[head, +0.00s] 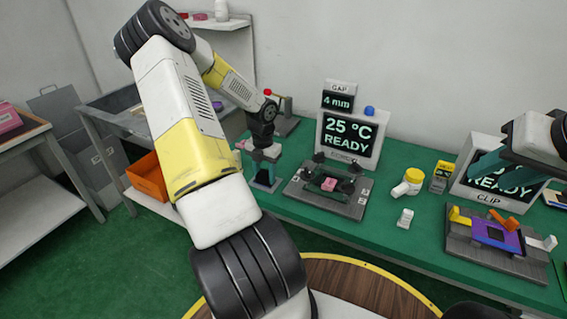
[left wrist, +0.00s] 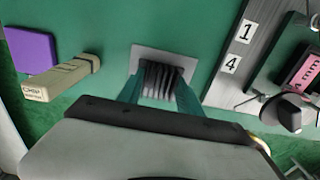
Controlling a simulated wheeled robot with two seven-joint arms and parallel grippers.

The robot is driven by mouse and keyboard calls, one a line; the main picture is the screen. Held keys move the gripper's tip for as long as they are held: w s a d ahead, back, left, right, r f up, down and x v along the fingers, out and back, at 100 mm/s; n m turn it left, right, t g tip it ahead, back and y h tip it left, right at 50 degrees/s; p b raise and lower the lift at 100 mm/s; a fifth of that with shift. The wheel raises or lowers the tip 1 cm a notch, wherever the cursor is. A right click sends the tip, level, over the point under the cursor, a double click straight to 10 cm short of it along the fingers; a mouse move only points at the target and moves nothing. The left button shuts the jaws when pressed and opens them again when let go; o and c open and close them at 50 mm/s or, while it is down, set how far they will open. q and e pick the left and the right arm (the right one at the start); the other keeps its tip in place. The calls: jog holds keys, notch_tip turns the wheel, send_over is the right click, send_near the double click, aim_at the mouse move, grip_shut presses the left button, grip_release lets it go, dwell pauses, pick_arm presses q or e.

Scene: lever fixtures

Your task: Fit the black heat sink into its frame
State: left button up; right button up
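The black finned heat sink (left wrist: 160,80) sits over a light grey pad (left wrist: 150,55) in the left wrist view. My left gripper (head: 262,168) points down there, with its teal fingers on both sides of the heat sink; whether they press on it is unclear. The arm and fingers mostly hide the heat sink in the head view. To the right is a dark fixture (head: 312,201) with black knobs at its corners and a pink chip (head: 328,184) in the middle; it looks like the frame. My right gripper (head: 500,176) hangs at the far right, its teal fingers apart, empty.
A display reading 25 °C READY (head: 347,139) stands behind the fixture. A clip fixture (head: 470,255) with a purple plate is further right. A red-knobbed lever (head: 268,92) stands behind my left gripper.

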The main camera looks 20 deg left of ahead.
aim_at(265, 174)
pick_arm(q)
jog(key=c, duration=0.7)
jog(key=shift+r, duration=4)
jog(key=shift+d, duration=0.1)
